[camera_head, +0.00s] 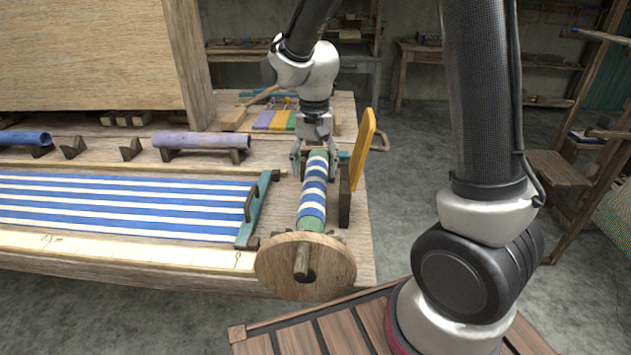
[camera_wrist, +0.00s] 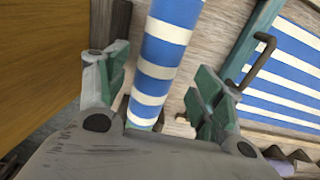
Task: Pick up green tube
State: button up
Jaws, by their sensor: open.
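The green tube (camera_head: 311,225) lies at the right end of the loom table, with blue-and-white striped cloth (camera_head: 313,195) wound around most of it. Green shows at its near and far ends, and a round wooden disc (camera_head: 305,266) with a peg is at its near end. My gripper (camera_head: 316,165) is over the far part of the tube, pointing down, with its fingers apart. In the wrist view the striped roll (camera_wrist: 163,52) runs between the two open fingers of my gripper (camera_wrist: 160,85). I cannot tell whether either finger touches it.
A yellow-orange upright board (camera_head: 362,150) and a dark post (camera_head: 345,197) stand close to the right of the roll. Striped cloth (camera_head: 125,207) is stretched on the loom to the left. A lavender roll (camera_head: 201,141) rests on brackets behind it.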

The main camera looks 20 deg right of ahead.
aim_at(314, 181)
jog(key=shift+w+d+f, duration=0.1)
jog(key=shift+w+f, duration=0.05)
jog(key=shift+f, duration=0.2)
notch_tip(314, 181, down, 7)
jog(key=c, duration=1.1)
notch_tip(314, 181, up, 10)
jog(key=shift+r, duration=0.1)
